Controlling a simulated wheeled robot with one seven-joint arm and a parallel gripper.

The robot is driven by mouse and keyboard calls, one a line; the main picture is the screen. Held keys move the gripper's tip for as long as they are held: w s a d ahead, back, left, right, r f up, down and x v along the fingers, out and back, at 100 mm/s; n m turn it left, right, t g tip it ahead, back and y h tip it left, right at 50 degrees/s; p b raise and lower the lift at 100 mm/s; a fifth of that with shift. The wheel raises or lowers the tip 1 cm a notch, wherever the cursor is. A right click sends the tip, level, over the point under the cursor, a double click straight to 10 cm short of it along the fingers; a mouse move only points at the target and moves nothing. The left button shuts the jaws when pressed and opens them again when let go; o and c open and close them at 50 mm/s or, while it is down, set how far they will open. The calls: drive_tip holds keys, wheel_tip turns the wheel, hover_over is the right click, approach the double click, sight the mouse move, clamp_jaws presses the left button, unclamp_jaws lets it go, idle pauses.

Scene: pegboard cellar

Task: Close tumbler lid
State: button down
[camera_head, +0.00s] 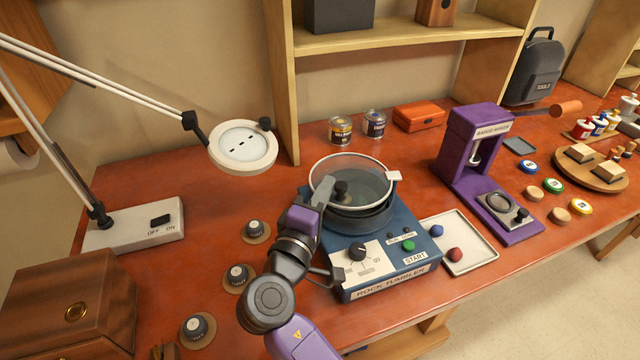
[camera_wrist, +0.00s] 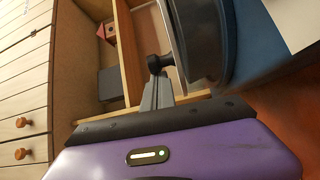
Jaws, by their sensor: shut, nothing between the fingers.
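The rock tumbler (camera_head: 385,262) is a blue box with a dark round drum (camera_head: 362,219) on top. Its clear lid (camera_head: 352,168) has a pale rim and a white tab at the right. The lid is tilted up, with a gap over the drum. A dark round knob (camera_head: 340,187) shows at the lid; the wrist view also shows the knob (camera_wrist: 154,64) beside the lid's rim (camera_wrist: 173,30). My gripper (camera_head: 328,188) is shut and empty at the drum's left front. Its fingertips (camera_wrist: 157,84) are close to the knob; I cannot tell if they touch it.
A white tray (camera_head: 487,258) with a red and a blue ball lies right of the tumbler. The purple badge press (camera_head: 470,150) stands beyond it. Two jars (camera_head: 341,130) and an orange box (camera_head: 419,115) stand behind. A magnifier lamp (camera_head: 243,146) hangs at the left, with small dials (camera_head: 237,275) below.

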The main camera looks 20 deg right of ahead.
sight(338, 191)
drive_tip(key=shift+s+d+n+t+y+p, duration=0.25)
drive_tip(key=shift+s+n+t+y+p, duration=0.3)
drive_tip(key=shift+s, duration=0.3)
drive_tip(key=shift+s+d+n+t+y+p, duration=0.2)
drive_tip(key=shift+s+n+t+y+p, duration=0.15)
drive_tip(key=shift+s+n+y+p, duration=0.35)
drive_tip(key=shift+s+d+y, duration=0.2)
drive_tip(key=shift+s+y, duration=0.05)
drive_tip(key=shift+s, duration=0.75)
